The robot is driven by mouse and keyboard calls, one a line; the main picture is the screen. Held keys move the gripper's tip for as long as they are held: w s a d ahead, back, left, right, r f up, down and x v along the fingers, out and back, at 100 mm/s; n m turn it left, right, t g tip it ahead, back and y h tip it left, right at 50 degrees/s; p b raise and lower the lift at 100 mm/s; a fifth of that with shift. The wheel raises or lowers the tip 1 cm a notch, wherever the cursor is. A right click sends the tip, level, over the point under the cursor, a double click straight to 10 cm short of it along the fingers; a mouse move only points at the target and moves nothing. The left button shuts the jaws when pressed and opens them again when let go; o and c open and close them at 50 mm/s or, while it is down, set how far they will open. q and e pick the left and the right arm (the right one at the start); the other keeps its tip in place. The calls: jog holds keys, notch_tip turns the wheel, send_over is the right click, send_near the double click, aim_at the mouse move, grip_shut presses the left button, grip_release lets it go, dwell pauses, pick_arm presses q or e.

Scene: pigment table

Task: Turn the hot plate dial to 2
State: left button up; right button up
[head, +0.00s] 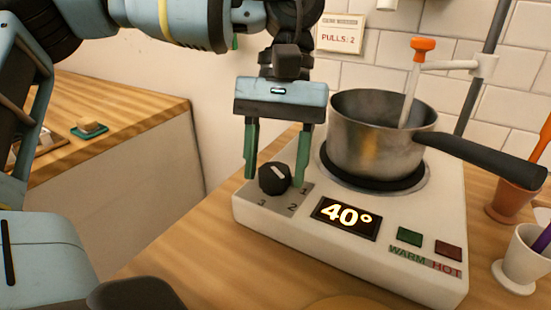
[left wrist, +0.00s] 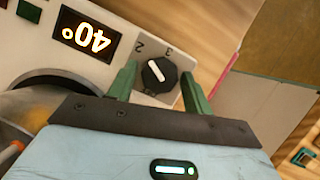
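The white hot plate (head: 390,245) stands on the wooden table, its display reading 40°. Its black dial (head: 275,179) sits on a grey patch at the front left corner, with 1, 2 and 3 around it. The dial also shows in the left wrist view (left wrist: 159,76). Its white pointer line is slanted; in the wrist view it leans toward the side of the 2, but I cannot tell the exact setting. My left gripper (head: 275,182) points down and is open, one green finger on each side of the dial, with visible gaps. My right gripper is not in view.
A metal pot (head: 378,140) sits on the burner, its black handle (head: 490,158) reaching right. Green and red buttons (head: 409,236) are on the front. A white cup (head: 522,262) and clay pot (head: 512,200) stand at right.

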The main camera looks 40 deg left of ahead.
pick_arm(q)
jog(key=shift+o, duration=1)
jog(key=p+v, duration=0.1)
jog(key=v, duration=0.7)
jog(key=shift+f, duration=0.1)
